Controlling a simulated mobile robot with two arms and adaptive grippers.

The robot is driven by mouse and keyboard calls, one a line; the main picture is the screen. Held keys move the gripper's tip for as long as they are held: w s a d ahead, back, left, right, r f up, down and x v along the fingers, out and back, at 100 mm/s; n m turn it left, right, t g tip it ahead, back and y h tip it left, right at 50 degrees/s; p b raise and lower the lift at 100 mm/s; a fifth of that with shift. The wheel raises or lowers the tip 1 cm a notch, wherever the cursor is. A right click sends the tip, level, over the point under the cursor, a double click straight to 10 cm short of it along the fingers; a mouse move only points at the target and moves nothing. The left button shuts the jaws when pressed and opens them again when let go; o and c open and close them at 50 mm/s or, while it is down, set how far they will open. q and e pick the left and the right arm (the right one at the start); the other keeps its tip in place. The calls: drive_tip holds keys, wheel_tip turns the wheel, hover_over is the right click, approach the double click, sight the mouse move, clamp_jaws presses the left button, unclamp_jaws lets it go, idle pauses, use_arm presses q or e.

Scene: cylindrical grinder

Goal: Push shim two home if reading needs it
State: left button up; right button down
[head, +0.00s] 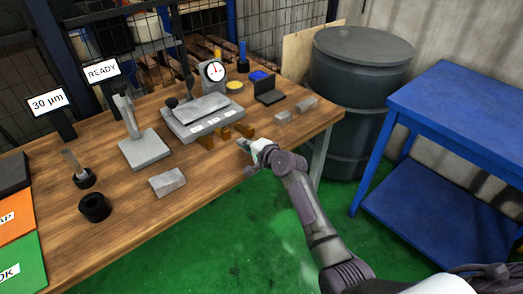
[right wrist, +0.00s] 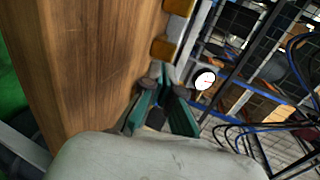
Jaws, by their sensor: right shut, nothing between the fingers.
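Several brass-coloured shims stick out at the front of a grey fixture (head: 203,118) with white labels along its front edge. In the head view I see a left shim (head: 206,142), a middle shim (head: 223,133) and a right shim (head: 245,130). Two shims (right wrist: 163,50) (right wrist: 180,7) show in the right wrist view. A dial gauge (head: 214,71) stands behind the fixture; its reading is too small to tell. My right gripper (head: 242,144) is shut and empty at the bench's front edge, just in front of the right shim; its teal fingers (right wrist: 162,90) show in the wrist view. My left gripper is out of view.
Signs read "30 µm" (head: 48,102) and "READY" (head: 101,71). A grey stand (head: 143,150), metal block (head: 167,182) and black ring (head: 95,207) occupy the wooden bench's left side. Grey blocks (head: 284,117) lie right. A drum (head: 350,110) and blue table (head: 450,120) stand beyond.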

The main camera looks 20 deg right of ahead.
drive_tip(key=shift+s+d, duration=0.1)
drive_tip(key=shift+s, duration=0.4)
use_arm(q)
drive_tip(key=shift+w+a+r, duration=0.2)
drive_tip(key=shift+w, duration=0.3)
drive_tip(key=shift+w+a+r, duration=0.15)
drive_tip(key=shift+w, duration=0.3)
use_arm(e)
drive_tip(key=v, duration=0.6)
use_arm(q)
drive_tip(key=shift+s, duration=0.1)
use_arm(e)
drive_tip(key=shift+r, duration=0.15)
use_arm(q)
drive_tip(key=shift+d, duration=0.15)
